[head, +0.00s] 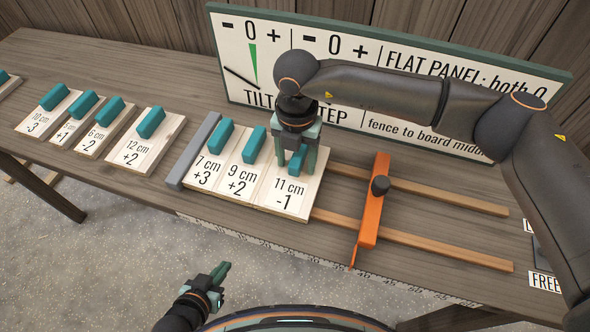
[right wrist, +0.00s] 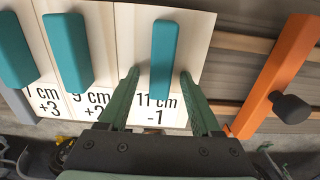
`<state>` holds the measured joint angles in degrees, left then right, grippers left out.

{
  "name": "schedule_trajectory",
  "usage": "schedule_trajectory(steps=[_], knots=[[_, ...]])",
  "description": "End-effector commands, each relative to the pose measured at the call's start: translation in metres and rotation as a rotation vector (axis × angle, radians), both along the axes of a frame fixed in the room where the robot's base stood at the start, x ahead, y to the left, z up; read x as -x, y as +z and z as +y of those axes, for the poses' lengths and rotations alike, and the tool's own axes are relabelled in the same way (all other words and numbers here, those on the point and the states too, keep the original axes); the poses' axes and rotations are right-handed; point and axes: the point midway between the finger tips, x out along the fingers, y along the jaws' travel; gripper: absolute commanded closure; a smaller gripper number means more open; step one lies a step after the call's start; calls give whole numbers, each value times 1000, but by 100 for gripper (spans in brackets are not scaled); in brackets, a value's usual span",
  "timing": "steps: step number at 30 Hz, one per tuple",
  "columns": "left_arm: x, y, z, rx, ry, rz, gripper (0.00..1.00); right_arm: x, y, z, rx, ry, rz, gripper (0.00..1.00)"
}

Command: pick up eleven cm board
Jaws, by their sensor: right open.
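The eleven cm board (head: 284,199), marked "11 cm -1", lies on the bench at the right end of a row, touching the 9 cm board (head: 239,178). Its teal handle stands up from it and shows clearly in the right wrist view (right wrist: 164,55). My right gripper (head: 297,168) is over this board, open, with one finger on each side of the handle's near part; the wrist view (right wrist: 163,82) shows gaps between fingers and handle. My left gripper (head: 221,277) hangs in front of the bench, away from the boards; its jaw opening is too small to tell.
The 7 cm board (head: 207,171) lies against a grey stop (head: 194,150). An orange fence (head: 371,215) with a black knob crosses two wooden rails to the right. The 12 cm board (head: 143,155) and several others lie left. A sign panel (head: 235,60) stands behind.

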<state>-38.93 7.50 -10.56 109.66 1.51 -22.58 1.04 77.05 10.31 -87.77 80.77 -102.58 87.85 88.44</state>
Motion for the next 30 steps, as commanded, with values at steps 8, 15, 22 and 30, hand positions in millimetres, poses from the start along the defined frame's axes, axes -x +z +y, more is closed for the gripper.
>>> schedule_trajectory(steps=[8, 15, 22, 30], knots=[[0, 0, 0, 0, 0, 0, 100, 0, 1, 0, 0, 0, 0, 60], [0, 0, 0, 0, 0, 0, 100, 0, 1, 0, 0, 0, 0, 87], [0, 0, 0, 0, 0, 0, 100, 0, 1, 0, 0, 0, 0, 100], [0, 0, 0, 0, 0, 0, 100, 0, 2, 0, -1, 0, 0, 100]])
